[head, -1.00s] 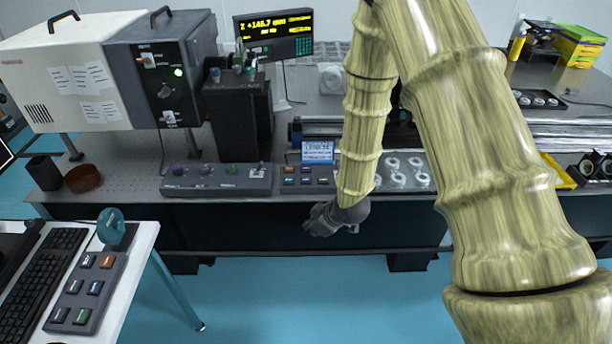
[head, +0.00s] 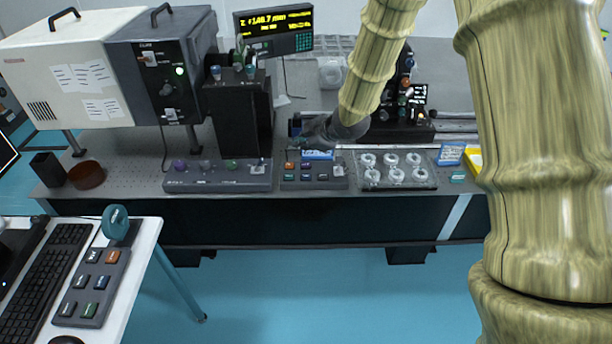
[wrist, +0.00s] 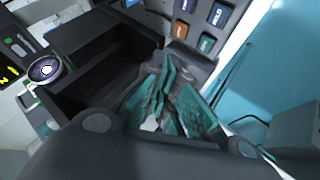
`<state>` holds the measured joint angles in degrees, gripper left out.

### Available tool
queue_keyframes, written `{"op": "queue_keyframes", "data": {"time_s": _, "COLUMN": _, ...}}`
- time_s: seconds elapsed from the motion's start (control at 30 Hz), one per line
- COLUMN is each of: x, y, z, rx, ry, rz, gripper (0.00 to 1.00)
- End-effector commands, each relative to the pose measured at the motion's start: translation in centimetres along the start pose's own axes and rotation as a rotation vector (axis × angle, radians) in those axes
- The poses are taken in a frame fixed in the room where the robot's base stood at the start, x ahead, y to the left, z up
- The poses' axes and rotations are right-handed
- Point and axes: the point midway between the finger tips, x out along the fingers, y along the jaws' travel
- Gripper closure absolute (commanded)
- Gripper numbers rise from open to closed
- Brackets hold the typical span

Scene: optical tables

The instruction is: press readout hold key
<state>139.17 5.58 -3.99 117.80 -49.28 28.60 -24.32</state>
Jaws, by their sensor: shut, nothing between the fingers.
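A digital readout (head: 275,30) with yellow figures stands at the back of the optical table, with small green keys at its right side. A dark keypad (head: 318,186) with coloured keys and a small blue display lies near the table's front edge. My gripper (head: 302,143) is just behind this keypad, over the table. In the wrist view my gripper (wrist: 172,72) is shut and empty, with teal finger pads. Several orange, blue and teal keys (wrist: 207,43) show beyond the fingertips, apart from them.
A control strip with knobs (head: 218,181) lies left of the keypad, and a tray of round optics (head: 398,183) lies right of it. A black box (head: 238,115) stands behind. A second keypad (head: 92,287) is on the white desk at lower left.

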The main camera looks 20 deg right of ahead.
Motion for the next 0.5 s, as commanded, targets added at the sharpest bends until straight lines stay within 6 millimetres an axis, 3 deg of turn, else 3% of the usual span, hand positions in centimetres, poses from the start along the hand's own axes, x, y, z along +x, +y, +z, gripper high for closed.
{"op": "queue_keyframes", "data": {"time_s": 0.5, "x": 2.4, "y": -1.8, "z": 1.7, "rx": 0.001, "ry": 0.0, "rz": -0.001, "gripper": 1.0}}
